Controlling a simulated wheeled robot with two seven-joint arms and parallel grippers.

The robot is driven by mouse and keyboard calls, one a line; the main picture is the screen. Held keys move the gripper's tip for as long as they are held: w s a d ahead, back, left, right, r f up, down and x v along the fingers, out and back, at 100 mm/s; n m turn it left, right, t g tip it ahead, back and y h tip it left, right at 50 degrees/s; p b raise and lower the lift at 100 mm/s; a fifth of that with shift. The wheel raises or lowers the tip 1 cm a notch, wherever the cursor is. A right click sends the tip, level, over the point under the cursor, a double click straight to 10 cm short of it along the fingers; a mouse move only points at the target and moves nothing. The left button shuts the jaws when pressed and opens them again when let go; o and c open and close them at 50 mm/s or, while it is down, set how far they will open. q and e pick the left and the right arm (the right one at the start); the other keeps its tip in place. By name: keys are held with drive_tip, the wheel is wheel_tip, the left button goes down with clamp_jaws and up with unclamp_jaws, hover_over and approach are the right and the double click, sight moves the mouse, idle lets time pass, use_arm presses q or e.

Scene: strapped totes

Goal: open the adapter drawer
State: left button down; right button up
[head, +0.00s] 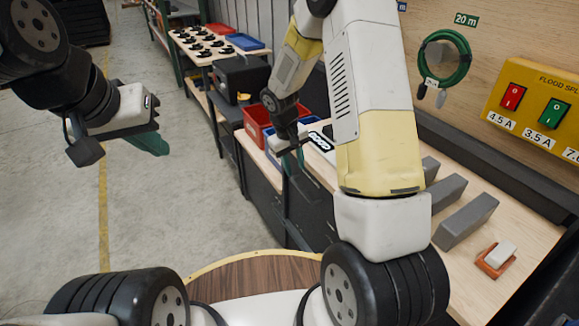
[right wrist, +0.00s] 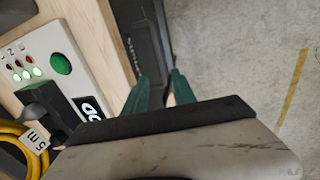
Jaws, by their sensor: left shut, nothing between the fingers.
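The drawer front (right wrist: 138,25) is a dark panel under the bench edge in the right wrist view. Part of a light printed label shows on it, only partly readable. My right gripper (right wrist: 160,76) is in front of this panel, its two green fingers apart with a gap between them. Whether they touch a handle I cannot tell. In the head view the right arm reaches down to the bench front, and its fingers are hard to make out against the dark fronts (head: 312,205). My left gripper (head: 152,143) is shut and empty, held over the floor at upper left.
A green cable coil (head: 445,58) and a yellow switch panel (head: 535,105) are on the wall. Open floor (head: 150,215) lies left of the bench.

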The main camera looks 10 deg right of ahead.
sight(299, 187)
drive_tip(key=f, duration=0.2)
drive_tip(key=d+f, duration=0.1)
drive_tip(key=f, duration=0.5)
drive_tip(key=shift+w+d+f, duration=0.15)
drive_tip(key=shift+w+d, duration=0.05)
drive_tip(key=shift+w, duration=0.1)
clamp_jaws()
idle(1.1)
